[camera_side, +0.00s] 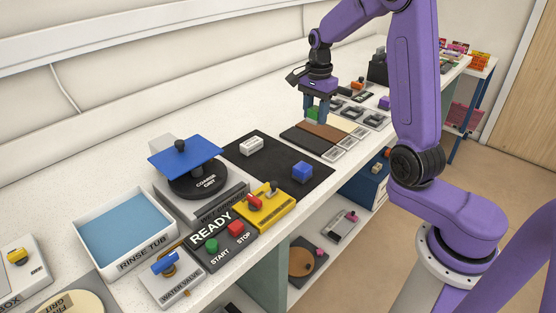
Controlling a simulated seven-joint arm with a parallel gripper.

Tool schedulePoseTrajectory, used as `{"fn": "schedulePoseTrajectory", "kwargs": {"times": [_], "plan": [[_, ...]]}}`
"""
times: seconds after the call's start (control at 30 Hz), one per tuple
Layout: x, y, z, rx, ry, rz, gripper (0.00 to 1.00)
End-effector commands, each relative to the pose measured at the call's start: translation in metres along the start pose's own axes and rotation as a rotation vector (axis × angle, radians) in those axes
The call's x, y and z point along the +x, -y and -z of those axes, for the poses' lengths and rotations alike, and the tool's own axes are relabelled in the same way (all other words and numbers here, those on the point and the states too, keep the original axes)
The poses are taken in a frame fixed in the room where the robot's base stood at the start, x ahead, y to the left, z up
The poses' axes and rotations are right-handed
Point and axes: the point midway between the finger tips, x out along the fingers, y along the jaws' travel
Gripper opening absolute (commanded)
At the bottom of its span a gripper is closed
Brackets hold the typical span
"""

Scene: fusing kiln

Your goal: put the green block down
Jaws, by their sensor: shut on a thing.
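The green block (312,113) is between the fingers of my gripper (318,112), which is shut on it. My gripper points down over the far part of the bench, above or just behind a brown strip (322,131). One finger hides part of the block. I cannot tell whether the block touches a surface or hangs a little above it.
A black mat (285,180) nearer holds a blue block (302,172) and a white block (252,146). Several small trays (376,121) lie right of my gripper. A purple block (384,102) sits among them. A grinder (198,185) and rinse tub (128,268) stand at the left.

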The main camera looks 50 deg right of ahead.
Motion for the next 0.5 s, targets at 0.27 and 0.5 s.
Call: {"fn": "schedulePoseTrajectory", "kwargs": {"times": [0.27,0.5], "plan": [[-0.013,-0.053,-0.078,-0.002,-0.001,0.002,0.15],[-0.013,-0.077,-0.104,0.000,0.000,0.001,0.15]]}}
